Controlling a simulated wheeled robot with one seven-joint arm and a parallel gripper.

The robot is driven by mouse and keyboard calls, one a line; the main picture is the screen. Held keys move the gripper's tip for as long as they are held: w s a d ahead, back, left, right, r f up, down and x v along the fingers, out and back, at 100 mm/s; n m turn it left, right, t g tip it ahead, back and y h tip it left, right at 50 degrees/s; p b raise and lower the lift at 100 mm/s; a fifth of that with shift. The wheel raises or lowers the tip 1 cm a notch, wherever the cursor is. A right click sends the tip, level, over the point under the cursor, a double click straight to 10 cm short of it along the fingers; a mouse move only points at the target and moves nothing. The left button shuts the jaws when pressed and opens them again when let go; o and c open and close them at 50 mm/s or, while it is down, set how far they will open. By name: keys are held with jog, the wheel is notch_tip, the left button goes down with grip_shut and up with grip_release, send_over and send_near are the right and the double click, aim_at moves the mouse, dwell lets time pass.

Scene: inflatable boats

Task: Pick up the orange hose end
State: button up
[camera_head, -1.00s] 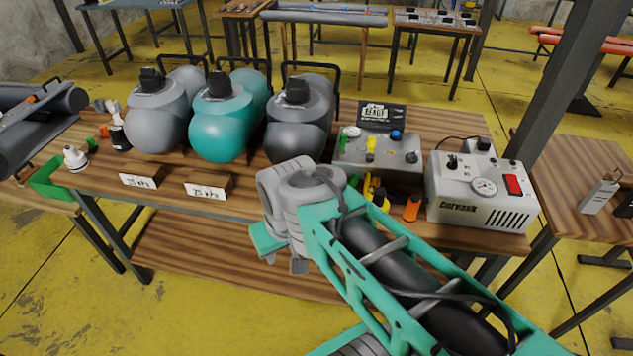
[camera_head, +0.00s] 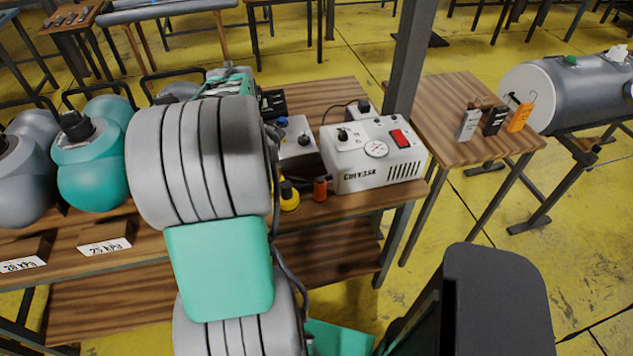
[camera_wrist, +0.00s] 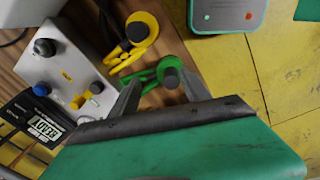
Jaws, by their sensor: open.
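The orange hose end (camera_head: 320,188) stands upright at the front edge of the wooden bench in the head view, just left of the white Corvask box. It does not show in the wrist view. A yellow hose end (camera_head: 289,196) is just left of it, and also shows in the wrist view (camera_wrist: 138,31). My gripper (camera_wrist: 158,76) is open in the wrist view, its fingers pointing toward the green hose end (camera_wrist: 168,74), which appears between the fingertips. I cannot tell whether they touch. In the head view my arm hides the fingers and the green hose end.
The grey valve box (camera_head: 297,142) and the Corvask box (camera_head: 372,150) stand behind the hose ends. Teal (camera_head: 92,180) and grey canisters are at left. A metal post (camera_head: 410,60) rises behind the bench. A side table (camera_head: 450,110) at right holds small tags.

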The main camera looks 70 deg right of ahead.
aim_at(320, 181)
jog(key=shift+y, duration=0.4)
jog(key=s+d+f, duration=0.1)
jog(key=s+d, duration=0.1)
jog(key=s, duration=0.2)
jog(key=s+d+f, duration=0.1)
jog(key=s+d, duration=0.2)
jog(key=s, duration=0.2)
jog(key=s+d+f, duration=0.1)
jog(key=s+d, duration=0.1)
jog(key=s, duration=0.3)
jog(key=shift+s+d+p, duration=0.1)
jog(key=shift+d+p, duration=0.25)
jog(key=shift+d, duration=0.05)
jog(key=shift+n, duration=0.3)
jog(key=f, duration=0.2)
jog(key=f+p, duration=0.1)
jog(key=f, duration=0.2)
jog(key=f+p, duration=0.1)
jog(key=f, duration=0.1)
jog(key=shift+s+d+f, duration=0.3)
jog(key=shift+f, duration=0.1)
grip_shut()
